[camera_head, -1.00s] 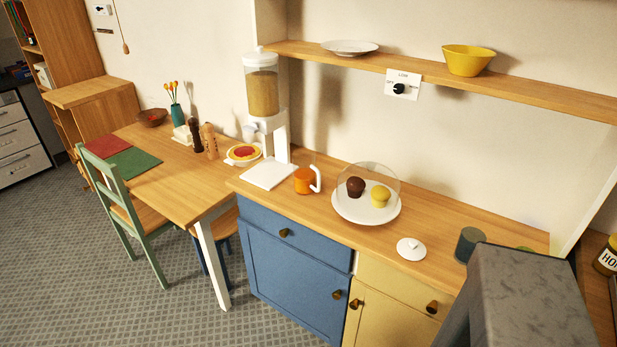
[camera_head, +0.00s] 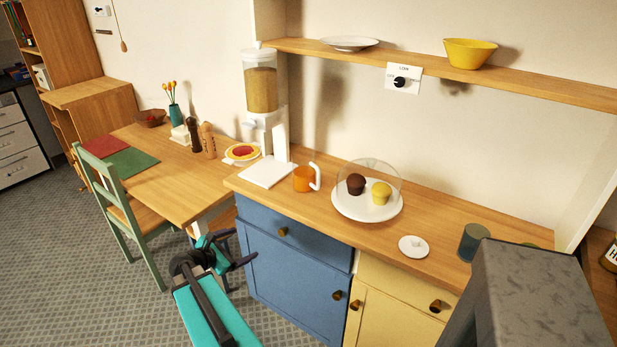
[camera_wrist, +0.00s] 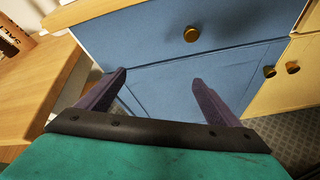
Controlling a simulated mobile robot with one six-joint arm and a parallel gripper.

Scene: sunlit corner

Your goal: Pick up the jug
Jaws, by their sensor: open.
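The orange jug (camera_head: 303,179) with a white handle on its right stands upright on the wooden counter (camera_head: 330,222), just right of the white dispenser's base. My gripper (camera_head: 236,250) is open and empty, below and left of the jug in the head view, in front of the blue cabinet. In the wrist view my gripper (camera_wrist: 158,77) has its two dark fingers spread, with the blue cabinet front beyond them. The jug does not show in the wrist view.
A white dispenser (camera_head: 262,110) stands left of the jug. A clear dome over two muffins (camera_head: 381,193) is to its right, then a white lid (camera_head: 413,246) and a dark canister (camera_head: 473,241). The blue cabinet (camera_head: 293,272) is below. A wooden shelf (camera_head: 540,88) runs above.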

